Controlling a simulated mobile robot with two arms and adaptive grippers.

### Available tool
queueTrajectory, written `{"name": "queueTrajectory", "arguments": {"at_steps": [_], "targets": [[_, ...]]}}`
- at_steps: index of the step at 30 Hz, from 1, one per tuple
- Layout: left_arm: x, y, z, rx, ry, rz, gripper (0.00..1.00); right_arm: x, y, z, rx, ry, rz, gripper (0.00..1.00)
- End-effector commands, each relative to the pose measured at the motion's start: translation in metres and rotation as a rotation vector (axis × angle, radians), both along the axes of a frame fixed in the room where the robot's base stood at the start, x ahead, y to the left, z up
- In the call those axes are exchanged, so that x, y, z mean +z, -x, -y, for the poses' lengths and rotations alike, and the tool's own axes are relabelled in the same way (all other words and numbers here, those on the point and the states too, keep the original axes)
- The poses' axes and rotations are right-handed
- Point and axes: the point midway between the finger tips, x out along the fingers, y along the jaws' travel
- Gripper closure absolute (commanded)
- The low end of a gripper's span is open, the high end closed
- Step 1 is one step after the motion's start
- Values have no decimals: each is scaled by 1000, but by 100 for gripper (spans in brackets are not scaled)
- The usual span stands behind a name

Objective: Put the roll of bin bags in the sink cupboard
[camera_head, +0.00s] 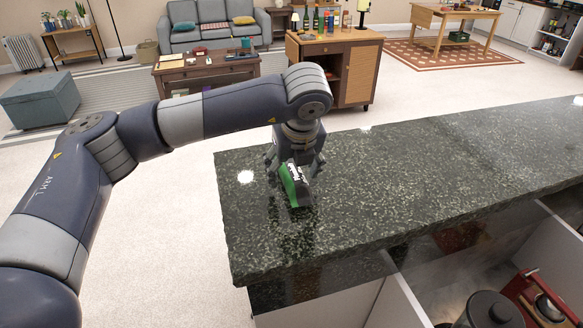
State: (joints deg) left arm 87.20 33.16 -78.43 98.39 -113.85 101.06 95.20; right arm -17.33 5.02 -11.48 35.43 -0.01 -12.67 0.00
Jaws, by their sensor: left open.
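The roll of bin bags (292,185) is green and black with white lettering. It is on the dark speckled stone counter (400,180), near the counter's left end. My left gripper (295,168) points down over the roll with its fingers apart on either side of it. I cannot tell whether the fingers touch it. The gripper hides the roll's far part. My right gripper is not in view. I cannot make out which part of the counter unit, if any, is the sink cupboard.
Below the counter's front edge are open compartments with white panels (398,302). A dark lidded container (490,310) and a red item (530,292) are at the lower right. The countertop right of the roll is clear. A wooden cabinet with bottles (345,66) stands behind.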

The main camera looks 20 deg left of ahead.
Motion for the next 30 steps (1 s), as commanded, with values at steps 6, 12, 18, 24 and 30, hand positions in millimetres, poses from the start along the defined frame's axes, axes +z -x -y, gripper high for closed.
{"name": "queueTrajectory", "arguments": {"at_steps": [6, 12, 18, 24, 30], "targets": [[-17, -7, -4, 1, 1, -1, 35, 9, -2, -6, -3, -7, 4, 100], [-18, -7, -3, 1, 1, 1, 35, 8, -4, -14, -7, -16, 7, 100], [-18, -7, -3, 1, 1, 1, 80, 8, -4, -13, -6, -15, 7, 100], [-17, -7, -3, 1, 2, 1, 95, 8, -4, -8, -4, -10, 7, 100], [-16, -8, -3, 1, 2, 2, 95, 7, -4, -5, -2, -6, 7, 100]]}}
